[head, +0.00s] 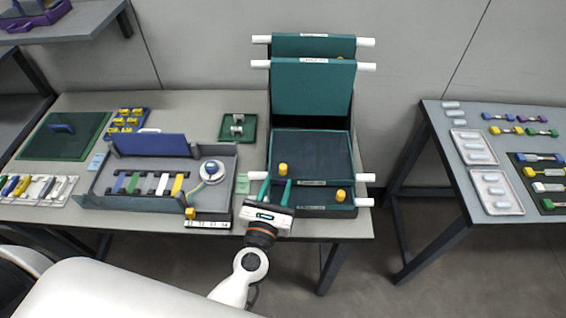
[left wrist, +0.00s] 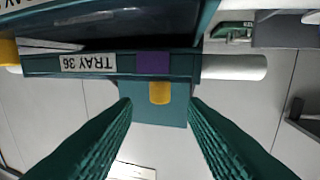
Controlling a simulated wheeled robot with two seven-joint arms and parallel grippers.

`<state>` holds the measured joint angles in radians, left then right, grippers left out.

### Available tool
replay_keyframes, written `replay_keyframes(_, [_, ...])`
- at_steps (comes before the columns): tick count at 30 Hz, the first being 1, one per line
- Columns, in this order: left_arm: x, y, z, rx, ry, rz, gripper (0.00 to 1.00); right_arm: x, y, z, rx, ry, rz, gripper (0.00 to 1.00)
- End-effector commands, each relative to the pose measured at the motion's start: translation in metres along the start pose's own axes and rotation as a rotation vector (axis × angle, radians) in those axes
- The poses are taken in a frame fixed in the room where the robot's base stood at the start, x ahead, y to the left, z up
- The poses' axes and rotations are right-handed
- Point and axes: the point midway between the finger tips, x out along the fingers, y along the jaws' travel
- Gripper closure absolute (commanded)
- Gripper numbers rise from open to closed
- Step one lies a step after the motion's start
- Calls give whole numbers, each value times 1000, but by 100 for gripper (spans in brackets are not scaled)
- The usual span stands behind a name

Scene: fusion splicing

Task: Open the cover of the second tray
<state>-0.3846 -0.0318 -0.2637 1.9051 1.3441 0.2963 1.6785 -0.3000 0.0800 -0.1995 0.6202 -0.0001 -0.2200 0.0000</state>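A stack of dark green trays stands at the right end of the main table. Two teal covers at its back stand raised, an upper one (head: 313,44) and a lower one (head: 313,88). Below them is a dark flat panel (head: 312,150) with a yellow knob (head: 283,169), and a second yellow knob (head: 340,195) shows lower right. In the left wrist view, a tray edge labelled TRAY 36 (left wrist: 88,63) has a purple patch (left wrist: 152,64) and a yellow knob (left wrist: 159,93). My left gripper (head: 275,187) is open at the stack's front, its fingers apart, touching nothing visibly. My right gripper is out of view.
A grey workbox (head: 225,165) with a blue lid (head: 152,145) and coloured blocks lies left of the stack. A small green tray (head: 250,128) sits behind it. Another table (head: 435,125) with pale trays is at the right, across a floor gap. White rods (head: 365,178) stick out from the stack's sides.

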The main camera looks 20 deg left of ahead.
Motion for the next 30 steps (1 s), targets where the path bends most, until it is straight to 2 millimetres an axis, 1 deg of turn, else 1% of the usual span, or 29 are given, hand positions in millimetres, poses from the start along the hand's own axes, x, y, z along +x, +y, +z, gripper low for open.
replay_keyframes(1, [12,0,-4,1,3,-1,61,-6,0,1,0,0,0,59])
replay_keyframes(3, [25,0,-4,2,2,0,61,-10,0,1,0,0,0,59])
replay_keyframes(6, [41,0,-2,3,2,1,61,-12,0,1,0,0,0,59])
replay_keyframes(9, [52,0,-1,3,1,1,61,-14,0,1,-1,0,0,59])
replay_keyframes(13, [59,0,0,2,0,1,61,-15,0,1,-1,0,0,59])
replay_keyframes(22, [61,0,0,2,0,1,61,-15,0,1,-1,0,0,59])
replay_keyframes(29, [61,0,0,3,0,1,99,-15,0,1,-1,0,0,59])
replay_keyframes(30, [61,0,0,3,0,1,100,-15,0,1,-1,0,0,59])
